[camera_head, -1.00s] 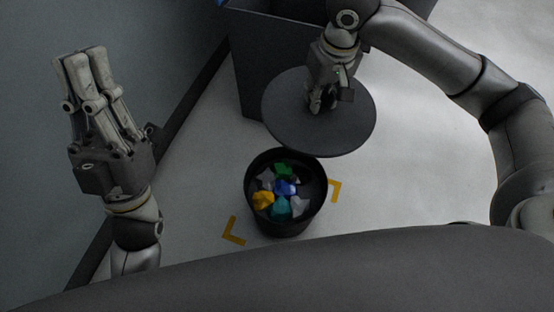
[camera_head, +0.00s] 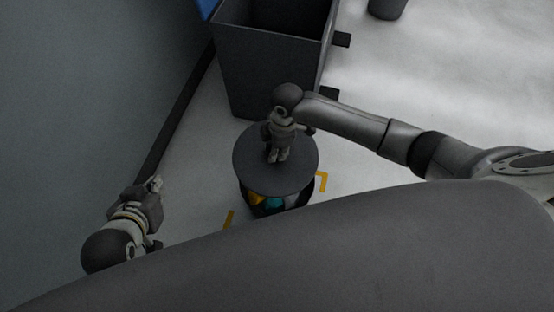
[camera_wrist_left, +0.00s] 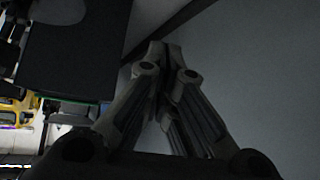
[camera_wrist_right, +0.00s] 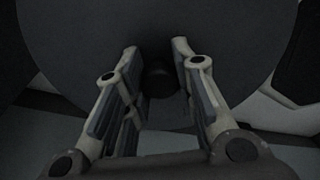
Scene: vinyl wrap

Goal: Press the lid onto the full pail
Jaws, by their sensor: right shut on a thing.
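The round dark lid (camera_head: 247,165) is over the black pail (camera_head: 270,210). It covers most of the opening, and coloured pieces (camera_head: 273,202) show at the pail's near side. Whether lid and rim touch is not clear. My right gripper (camera_head: 277,158) is above the middle of the lid, shut on its knob (camera_wrist_right: 158,80); the lid (camera_wrist_right: 230,45) fills much of the right wrist view. My left gripper (camera_head: 155,184) is empty, left of the pail and apart from it. Its fingertips meet in the left wrist view (camera_wrist_left: 165,47).
A large dark open bin (camera_head: 255,75) stands just behind the pail. Yellow corner marks (camera_head: 322,181) lie on the pale floor around the pail. A grey wall (camera_head: 80,100) bounds the left side. Another dark container (camera_head: 387,8) is at the top right. Open floor lies to the right.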

